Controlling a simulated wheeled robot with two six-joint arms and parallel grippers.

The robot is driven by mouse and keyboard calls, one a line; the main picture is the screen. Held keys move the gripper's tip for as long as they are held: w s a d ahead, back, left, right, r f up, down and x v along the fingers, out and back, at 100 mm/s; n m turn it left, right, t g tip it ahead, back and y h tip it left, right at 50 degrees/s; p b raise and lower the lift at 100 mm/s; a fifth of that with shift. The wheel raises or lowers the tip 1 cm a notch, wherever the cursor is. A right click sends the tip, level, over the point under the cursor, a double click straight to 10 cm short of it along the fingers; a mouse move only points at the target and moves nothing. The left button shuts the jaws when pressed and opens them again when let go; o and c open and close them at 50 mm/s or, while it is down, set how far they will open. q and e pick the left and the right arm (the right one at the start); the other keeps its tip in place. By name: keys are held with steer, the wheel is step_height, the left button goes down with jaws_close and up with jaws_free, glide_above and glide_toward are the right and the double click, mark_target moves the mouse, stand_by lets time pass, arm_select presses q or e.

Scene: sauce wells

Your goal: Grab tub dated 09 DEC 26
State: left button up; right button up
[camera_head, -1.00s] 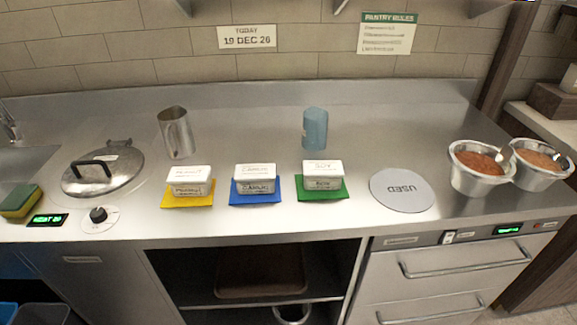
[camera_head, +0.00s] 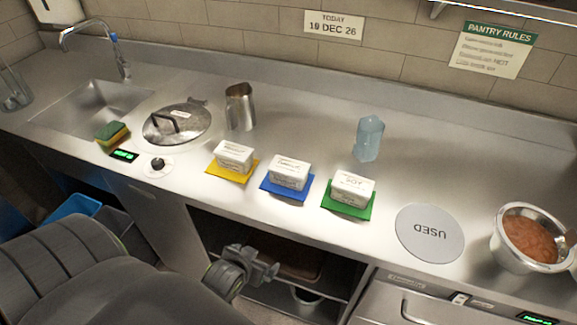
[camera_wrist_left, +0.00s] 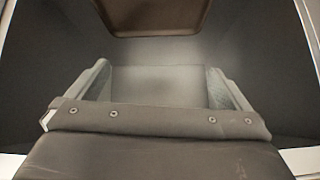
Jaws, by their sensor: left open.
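Three white lidded tubs stand in a row on coloured mats on the steel counter. One tub (camera_head: 234,155) is on the yellow mat (camera_head: 222,172), one tub (camera_head: 289,172) on the blue mat (camera_head: 272,187), and one tub (camera_head: 353,187) on the green mat (camera_head: 338,206). Their labels are too small to read a date on any of them. My left gripper (camera_head: 262,266) is in front of the counter, below its edge, open and empty, apart from the tubs. In the left wrist view its open fingers (camera_wrist_left: 160,82) face the dark open shelf. My right gripper is not in view.
A round grey USED disc (camera_head: 429,234) lies right of the tubs, with a bowl of red sauce (camera_head: 533,239) beyond it. A metal jug (camera_head: 240,107) and a blue cup (camera_head: 368,138) stand behind. A lidded pan (camera_head: 177,123) and sponge (camera_head: 112,132) are left.

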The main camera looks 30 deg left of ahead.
arm_select(q)
step_height(320, 180, up, 18)
steer(key=t+p, duration=0.3)
steer(key=n+t, duration=0.1)
steer(key=t, duration=0.1)
glide_toward(289, 169)
steer(key=shift+y, duration=0.4)
steer(key=p+x, duration=0.1)
steer(key=x, duration=0.1)
steer(key=f+p+x, duration=0.1)
steer(key=x, duration=0.2)
steer(key=shift+a+f, duration=0.1)
steer(key=shift+w+a+f, duration=0.1)
steer(key=shift+w+f, duration=0.1)
steer(key=shift+w, duration=0.6)
steer(key=shift+p+x, duration=0.85)
steer(key=shift+x, duration=1.45)
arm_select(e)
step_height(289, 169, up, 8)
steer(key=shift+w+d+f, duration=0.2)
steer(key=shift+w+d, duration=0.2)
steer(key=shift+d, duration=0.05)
arm_select(q)
steer(key=shift+s+f, duration=0.1)
steer(key=shift+c, duration=0.4)
steer(key=c, duration=0.8)
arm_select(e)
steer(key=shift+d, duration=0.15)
